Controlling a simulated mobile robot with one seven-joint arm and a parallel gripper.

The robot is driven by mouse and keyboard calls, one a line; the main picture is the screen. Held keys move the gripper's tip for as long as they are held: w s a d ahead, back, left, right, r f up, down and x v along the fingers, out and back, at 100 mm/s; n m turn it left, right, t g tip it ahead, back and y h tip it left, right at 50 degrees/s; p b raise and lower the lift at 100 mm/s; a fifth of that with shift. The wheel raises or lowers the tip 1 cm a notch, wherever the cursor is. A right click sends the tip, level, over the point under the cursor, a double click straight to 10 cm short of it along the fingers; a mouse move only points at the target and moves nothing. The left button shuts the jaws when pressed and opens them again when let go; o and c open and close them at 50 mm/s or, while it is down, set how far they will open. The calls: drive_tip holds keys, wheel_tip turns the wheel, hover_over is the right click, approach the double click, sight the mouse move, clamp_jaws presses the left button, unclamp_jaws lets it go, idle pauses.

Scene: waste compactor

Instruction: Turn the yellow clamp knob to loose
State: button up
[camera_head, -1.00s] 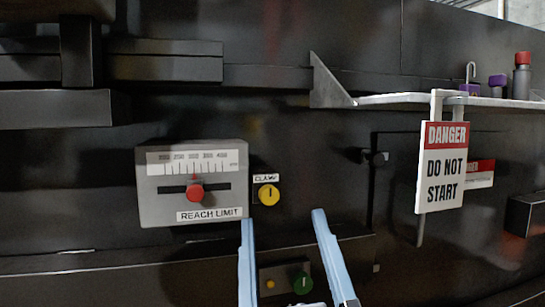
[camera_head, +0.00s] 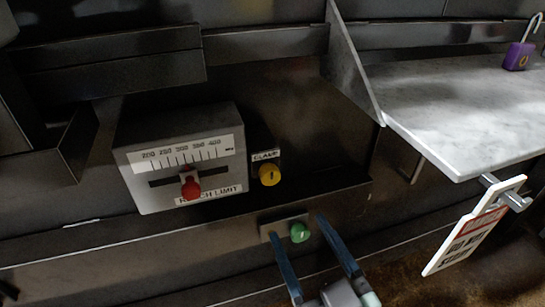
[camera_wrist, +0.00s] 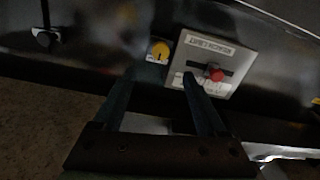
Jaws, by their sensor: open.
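The yellow clamp knob (camera_head: 269,175) sits on a small dark plate labelled CLAMP, just right of the grey reach limit box (camera_head: 150,190). A dark mark shows on its face; I cannot tell which setting it points to. My gripper (camera_head: 322,232) is open and empty, below and to the right of the knob in the head view. In the wrist view the knob (camera_wrist: 160,51) lies ahead, beyond the two fingers (camera_wrist: 158,85), and nothing touches it.
A red slider knob (camera_head: 190,186) sticks out of the reach limit box. A green knob (camera_head: 299,232) is close to my fingers. A pale shelf (camera_head: 450,110) with a purple padlock (camera_head: 517,56) juts out at right, and a danger tag (camera_head: 474,226) hangs below it.

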sight(272, 180)
drive_tip(key=x, duration=1.2)
drive_tip(key=shift+w+a, duration=0.1)
drive_tip(key=shift+w, duration=0.1)
clamp_jaws()
